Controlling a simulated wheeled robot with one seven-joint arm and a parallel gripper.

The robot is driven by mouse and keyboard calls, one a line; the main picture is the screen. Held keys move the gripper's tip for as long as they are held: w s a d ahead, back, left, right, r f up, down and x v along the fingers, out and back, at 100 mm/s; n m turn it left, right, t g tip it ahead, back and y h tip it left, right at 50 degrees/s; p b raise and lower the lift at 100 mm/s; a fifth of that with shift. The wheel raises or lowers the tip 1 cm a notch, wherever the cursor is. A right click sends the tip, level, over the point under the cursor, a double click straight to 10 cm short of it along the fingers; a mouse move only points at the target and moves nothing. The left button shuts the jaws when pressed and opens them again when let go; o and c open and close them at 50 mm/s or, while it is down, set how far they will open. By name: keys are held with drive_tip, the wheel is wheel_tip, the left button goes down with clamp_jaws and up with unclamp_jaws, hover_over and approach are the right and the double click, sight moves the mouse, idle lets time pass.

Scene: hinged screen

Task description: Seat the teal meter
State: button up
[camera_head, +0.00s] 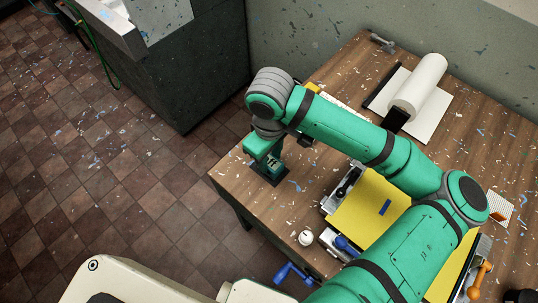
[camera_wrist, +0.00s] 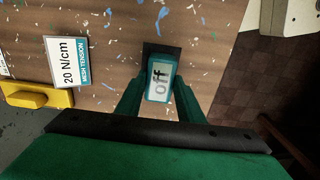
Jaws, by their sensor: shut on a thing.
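The teal meter (camera_wrist: 161,80) is between the two teal fingers of my gripper (camera_wrist: 160,92) in the wrist view. Its light display reads "off". My gripper is shut on it. A dark flat pad or holder (camera_wrist: 148,47) shows just beyond and partly behind the meter. In the head view my gripper (camera_head: 271,164) points down at the table's left corner, over the dark pad (camera_head: 266,177). The meter is hard to make out there among the teal fingers. I cannot tell whether it touches the pad.
A "20 N/cm mesh tension" card (camera_wrist: 68,62) stands by a yellow block (camera_wrist: 38,95). The yellow hinged screen (camera_head: 365,208) lies under my arm. A white roll (camera_head: 420,84) is at the back. A small white round thing (camera_head: 306,238) sits near the front edge. Scraps litter the wooden table (camera_head: 245,188).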

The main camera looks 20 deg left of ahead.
sight(270, 161)
drive_tip(key=o, duration=1.2)
drive_tip(key=shift+o, duration=0.2)
drive_tip(key=shift+w, duration=0.1)
wheel_tip(270, 161, up, 11)
drive_tip(key=shift+f, duration=0.15)
